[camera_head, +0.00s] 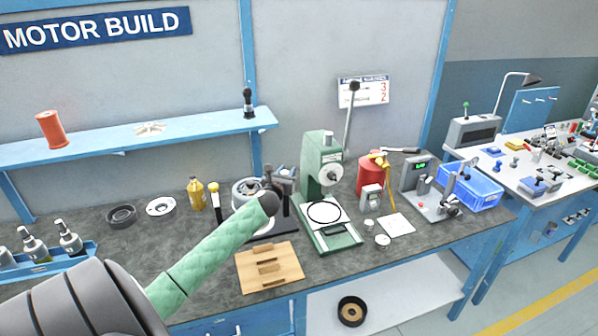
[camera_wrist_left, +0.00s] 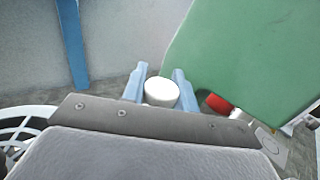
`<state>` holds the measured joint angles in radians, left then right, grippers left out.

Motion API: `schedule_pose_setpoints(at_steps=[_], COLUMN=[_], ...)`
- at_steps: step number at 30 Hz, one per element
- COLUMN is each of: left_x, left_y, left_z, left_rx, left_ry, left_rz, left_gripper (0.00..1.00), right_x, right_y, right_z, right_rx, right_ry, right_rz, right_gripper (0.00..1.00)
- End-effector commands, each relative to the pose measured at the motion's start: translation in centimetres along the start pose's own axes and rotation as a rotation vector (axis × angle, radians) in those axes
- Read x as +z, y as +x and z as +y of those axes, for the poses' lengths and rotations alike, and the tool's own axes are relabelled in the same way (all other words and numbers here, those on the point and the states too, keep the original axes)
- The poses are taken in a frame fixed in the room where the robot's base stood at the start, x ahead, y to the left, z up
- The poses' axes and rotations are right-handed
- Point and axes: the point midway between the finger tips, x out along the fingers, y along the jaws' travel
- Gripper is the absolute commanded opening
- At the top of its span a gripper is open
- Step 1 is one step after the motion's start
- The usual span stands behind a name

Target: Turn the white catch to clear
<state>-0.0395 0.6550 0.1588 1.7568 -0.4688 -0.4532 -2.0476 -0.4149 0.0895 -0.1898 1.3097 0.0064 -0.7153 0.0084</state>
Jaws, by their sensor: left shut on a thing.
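The white catch (camera_wrist_left: 161,92) shows in the left wrist view as a short white round piece between the two blue fingers of my left gripper (camera_wrist_left: 160,80). The gripper is shut on it. In the head view, my left gripper (camera_head: 283,178) is at the end of my green-sleeved arm, left of the green press and beside the round grey blower housing (camera_head: 243,188). The catch cannot be made out there; my gripper and wrist cover that spot. Its exact turn angle cannot be told. My right gripper is not in view.
The green press (camera_head: 318,165) stands close right of my gripper; its green side (camera_wrist_left: 255,45) fills the upper right of the wrist view. A wooden block (camera_head: 268,268) lies in front. A yellow bottle (camera_head: 196,193) stands left.

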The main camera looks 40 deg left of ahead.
Motion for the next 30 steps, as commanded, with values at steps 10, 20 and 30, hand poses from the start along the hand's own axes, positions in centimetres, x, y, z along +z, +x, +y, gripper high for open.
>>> schedule_pose_setpoints(at_steps=[10,20,30], left_x=[-0.33,-0.17,-0.15], left_y=[-0.48,-0.44,-0.83], left_z=[1.23,1.17,1.19], left_rx=[-0.014,-0.015,-0.015], left_ry=[-0.001,-0.001,0.0], left_rz=[0.007,0.005,0.004], left_gripper=[0.0,0.51,0.51], right_x=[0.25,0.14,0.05], right_y=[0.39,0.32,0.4], right_z=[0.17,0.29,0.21], right_rx=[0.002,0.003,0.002], right_ry=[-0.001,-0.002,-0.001], right_rz=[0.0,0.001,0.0], right_gripper=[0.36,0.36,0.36])
